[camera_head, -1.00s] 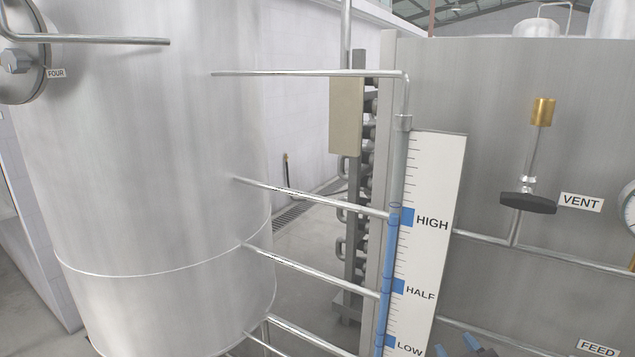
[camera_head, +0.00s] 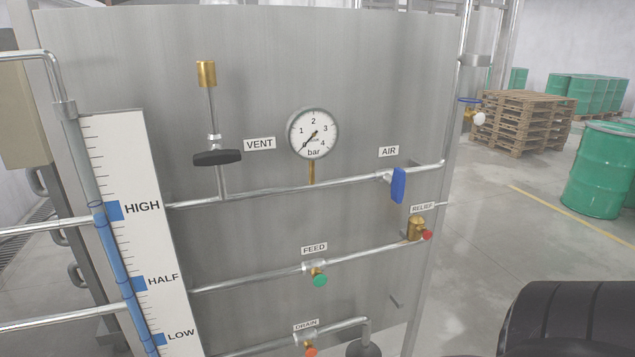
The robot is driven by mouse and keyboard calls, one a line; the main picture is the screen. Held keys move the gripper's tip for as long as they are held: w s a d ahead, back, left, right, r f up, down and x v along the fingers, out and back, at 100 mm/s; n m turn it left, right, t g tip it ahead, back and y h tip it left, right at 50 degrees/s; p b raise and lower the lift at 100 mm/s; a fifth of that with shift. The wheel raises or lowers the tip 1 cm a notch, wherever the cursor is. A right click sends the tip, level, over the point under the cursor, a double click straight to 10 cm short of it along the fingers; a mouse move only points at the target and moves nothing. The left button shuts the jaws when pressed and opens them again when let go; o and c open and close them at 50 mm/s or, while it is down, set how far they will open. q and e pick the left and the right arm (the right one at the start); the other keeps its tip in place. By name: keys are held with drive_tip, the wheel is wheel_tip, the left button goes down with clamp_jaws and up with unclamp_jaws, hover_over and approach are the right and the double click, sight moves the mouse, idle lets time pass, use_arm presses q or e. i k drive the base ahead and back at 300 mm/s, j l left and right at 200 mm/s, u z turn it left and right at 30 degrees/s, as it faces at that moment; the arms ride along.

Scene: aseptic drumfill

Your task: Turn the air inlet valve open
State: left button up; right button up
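The air inlet valve has a blue lever handle (camera_head: 398,185) and sits on the upper pipe, right of the middle of the steel panel. Its handle hangs roughly vertical, across the line of the pipe. The AIR label (camera_head: 388,151) is just above it. The pressure gauge (camera_head: 313,134) to its left has its needle near 0. Neither of my grippers can be made out in the head view, and nothing touches the blue handle.
The vent valve's black handle (camera_head: 217,157) is crosswise on its riser. Below are the green feed valve (camera_head: 320,280), red-capped relief valve (camera_head: 415,228) and drain valve (camera_head: 310,350). A dark rounded shape fills the lower right. Pallets (camera_head: 520,120) and green drums (camera_head: 600,170) stand beyond open floor.

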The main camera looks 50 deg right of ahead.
sight(397, 184)
drive_tip(key=l+z, duration=0.15)
drive_tip(key=z, duration=1.9)
